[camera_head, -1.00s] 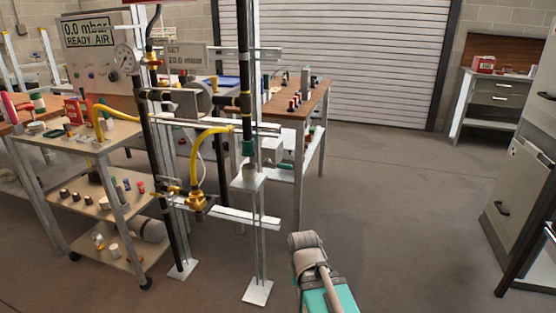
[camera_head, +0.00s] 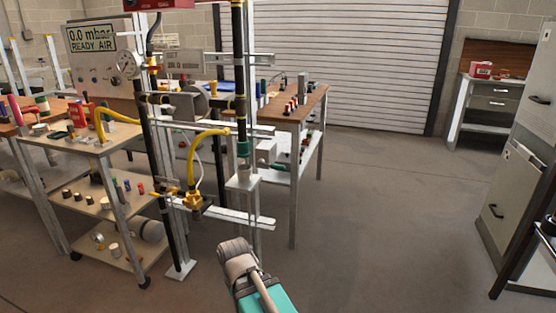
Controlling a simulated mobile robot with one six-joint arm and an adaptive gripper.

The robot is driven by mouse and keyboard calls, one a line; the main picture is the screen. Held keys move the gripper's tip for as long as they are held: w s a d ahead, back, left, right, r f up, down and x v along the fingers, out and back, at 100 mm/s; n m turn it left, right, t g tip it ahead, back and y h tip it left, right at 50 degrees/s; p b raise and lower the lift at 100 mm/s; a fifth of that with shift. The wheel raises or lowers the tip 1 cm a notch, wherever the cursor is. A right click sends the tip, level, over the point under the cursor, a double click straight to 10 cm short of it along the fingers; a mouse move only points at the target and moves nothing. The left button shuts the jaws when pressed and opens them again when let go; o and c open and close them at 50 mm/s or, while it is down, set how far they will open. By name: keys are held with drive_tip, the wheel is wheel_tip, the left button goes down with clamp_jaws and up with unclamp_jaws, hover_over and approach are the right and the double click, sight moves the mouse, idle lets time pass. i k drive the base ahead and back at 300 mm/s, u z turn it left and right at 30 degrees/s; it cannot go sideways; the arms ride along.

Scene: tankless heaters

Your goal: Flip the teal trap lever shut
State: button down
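A teal fitting (camera_head: 243,149) sits on the black vertical pipe of the metal stand, above a small grey cup-like part (camera_head: 243,174). A small teal piece (camera_head: 262,163) shows just right of it and may be the trap lever. It is too small to tell whether it is open or shut. My arm (camera_head: 262,294), with a grey rounded end and a teal section, rises from the bottom middle, below and in front of the stand. It appears clear of the teal parts. My gripper's fingers do not show.
The stand carries yellow hoses (camera_head: 191,160) and a brass valve (camera_head: 194,200). A shelf cart (camera_head: 85,155) stands left. A wooden-topped bench (camera_head: 304,100) stands behind. Grey cabinets (camera_head: 508,180) stand right. The floor (camera_head: 390,210) between bench and cabinets is clear.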

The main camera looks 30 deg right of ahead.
sight(262, 162)
drive_tip(key=k, duration=1)
drive_tip(key=z, duration=0.85)
drive_tip(key=i, duration=1)
